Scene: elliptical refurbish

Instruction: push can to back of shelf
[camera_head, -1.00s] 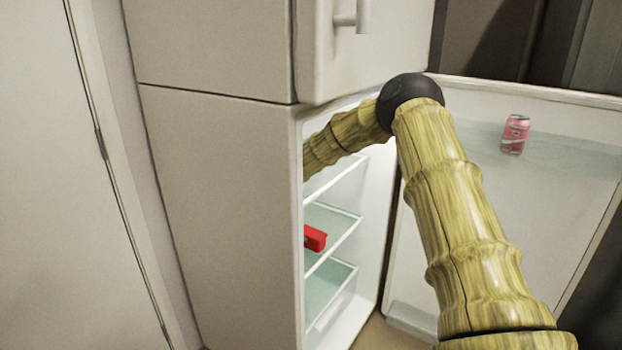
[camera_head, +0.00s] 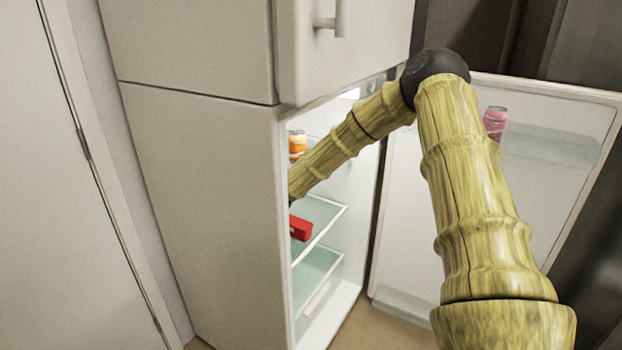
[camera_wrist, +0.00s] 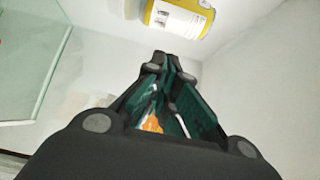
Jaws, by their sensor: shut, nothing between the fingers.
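An orange can (camera_head: 297,146) stands inside the open fridge, at its left edge on an upper level, in the head view. In the wrist view a yellow can with a white label (camera_wrist: 180,16) is at the top edge, partly cut off, just beyond my fingertips. I cannot tell whether these are the same can. My gripper (camera_wrist: 162,58) is shut and empty, its tips pointing toward the yellow can with a small apparent gap. An orange patch (camera_wrist: 152,123) shows between the finger links. The fridge wall hides my gripper in the head view.
A glass shelf (camera_head: 325,207) lies below my forearm, with a red block-like object (camera_head: 300,228) at its left. A pink can (camera_head: 495,122) stands on the rack of the open fridge door (camera_head: 540,180), right of my arm. The fridge side wall (camera_head: 200,200) stands left of the opening.

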